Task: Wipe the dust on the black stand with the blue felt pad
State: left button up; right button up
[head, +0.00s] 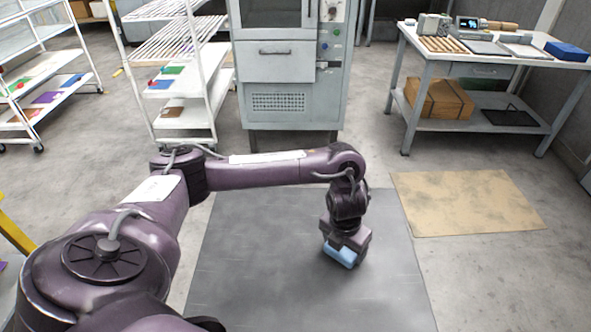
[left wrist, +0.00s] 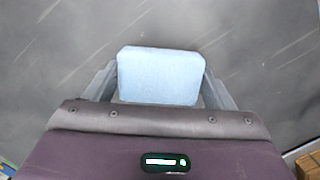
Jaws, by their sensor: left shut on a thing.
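The blue felt pad (head: 341,257) is a light blue block held in my left gripper (head: 345,246). In the left wrist view the pad (left wrist: 158,75) sits between the two grey fingers, which are shut on its sides. The dark grey surface, which I take for the black stand (head: 265,270), lies below the pad. Pale streaks and cloudy dust (left wrist: 55,45) show on the surface in the left wrist view. I cannot tell whether the pad touches the surface. My right gripper is not in view.
A tan mat (head: 465,203) lies right of the dark surface. A grey cabinet (head: 290,85) stands behind it. A white shelf rack (head: 180,80) is at the back left. A workbench (head: 490,50) with tools and a cardboard box (head: 438,98) is at the back right.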

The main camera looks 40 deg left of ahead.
pick_arm(q)
notch_tip(320, 180, up, 2)
jog(key=shift+w+r+p, duration=0.15)
jog(key=shift+r+p, duration=0.05)
jog(key=shift+p, duration=0.15)
jog(key=shift+r+p, duration=0.3)
jog(key=shift+p, duration=0.05)
jog(key=shift+s+a+r+p, duration=0.1)
jog(key=shift+s+r+p, duration=0.1)
jog(key=shift+r+p, duration=0.2)
jog(key=shift+s+a+r+p, duration=0.15)
jog(key=shift+r+p, duration=0.15)
jog(key=shift+r, duration=0.15)
notch_tip(320, 180, up, 3)
jog(key=p, duration=0.2)
jog(key=shift+w+d+f+p, duration=0.1)
jog(key=shift+w+d+p, duration=0.05)
jog(key=shift+p, duration=0.2)
jog(key=shift+r, duration=0.25)
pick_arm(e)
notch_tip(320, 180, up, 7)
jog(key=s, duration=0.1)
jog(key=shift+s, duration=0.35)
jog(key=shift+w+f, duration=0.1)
